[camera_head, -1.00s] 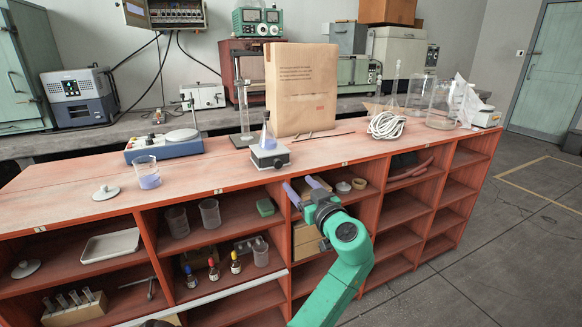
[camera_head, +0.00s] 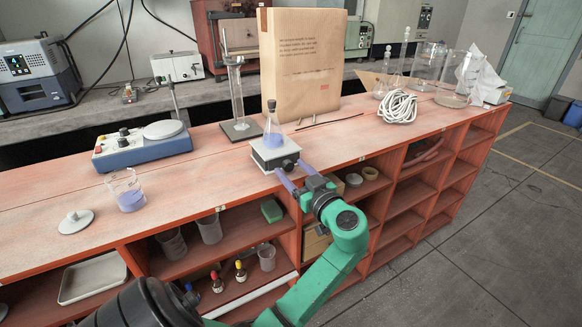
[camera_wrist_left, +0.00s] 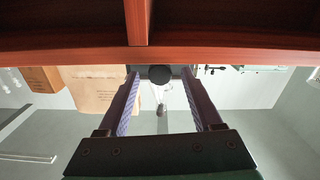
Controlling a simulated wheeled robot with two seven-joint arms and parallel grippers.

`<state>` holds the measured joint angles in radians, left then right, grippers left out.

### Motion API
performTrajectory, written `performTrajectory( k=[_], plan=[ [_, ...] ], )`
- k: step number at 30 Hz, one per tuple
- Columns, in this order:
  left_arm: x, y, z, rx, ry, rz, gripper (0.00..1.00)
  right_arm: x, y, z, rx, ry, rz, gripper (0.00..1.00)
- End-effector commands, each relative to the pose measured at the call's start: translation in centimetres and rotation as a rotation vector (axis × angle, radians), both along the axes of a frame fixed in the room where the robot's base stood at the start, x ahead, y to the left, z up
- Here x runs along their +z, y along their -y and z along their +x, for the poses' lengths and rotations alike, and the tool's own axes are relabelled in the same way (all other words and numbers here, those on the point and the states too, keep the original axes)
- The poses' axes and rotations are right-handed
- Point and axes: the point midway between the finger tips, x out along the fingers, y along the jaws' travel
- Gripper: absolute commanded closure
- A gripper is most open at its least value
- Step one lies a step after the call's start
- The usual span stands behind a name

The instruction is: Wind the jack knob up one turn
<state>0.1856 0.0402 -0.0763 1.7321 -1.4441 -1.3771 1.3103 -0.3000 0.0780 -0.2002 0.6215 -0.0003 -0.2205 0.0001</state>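The small white lab jack (camera_head: 272,156) stands near the bench's front edge, with its dark round knob (camera_head: 287,164) facing front. A conical flask with purple liquid (camera_head: 273,136) stands upright on the jack. My left gripper (camera_head: 294,168) is open in front of the jack, its purple-lined fingers pointing at the knob. In the left wrist view the knob (camera_wrist_left: 160,74) shows between the fingertips (camera_wrist_left: 160,75), with a gap on each side. Whether the fingertips reach past the knob's face is unclear. My right gripper is not in view.
A glass cylinder on a dark stand (camera_head: 237,100) and a brown paper bag (camera_head: 303,62) stand behind the jack. A blue stirrer (camera_head: 142,147) and a beaker of purple liquid (camera_head: 127,190) stand left. Coiled white rope (camera_head: 398,107) lies right. Open red shelves are below.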

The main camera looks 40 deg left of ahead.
Motion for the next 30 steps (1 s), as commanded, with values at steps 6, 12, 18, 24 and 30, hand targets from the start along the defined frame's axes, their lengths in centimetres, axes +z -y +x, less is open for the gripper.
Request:
performTrajectory(
  k=[6,12,18,24,30],
  plan=[
    [0.0,0.0,0.0,0.000,0.000,0.000,1.00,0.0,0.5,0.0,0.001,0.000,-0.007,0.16],
    [-0.2,-0.1,0.0,0.000,-0.048,0.013,1.00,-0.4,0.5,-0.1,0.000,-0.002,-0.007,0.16],
    [-0.1,-0.1,0.0,0.000,-0.304,0.090,1.00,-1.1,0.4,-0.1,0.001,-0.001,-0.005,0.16],
    [0.0,-0.1,0.0,0.002,-0.471,0.142,1.00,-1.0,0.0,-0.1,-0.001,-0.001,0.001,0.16],
    [0.0,-0.1,0.0,0.002,-0.477,0.143,1.00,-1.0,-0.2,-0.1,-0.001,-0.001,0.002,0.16]
  ],
)
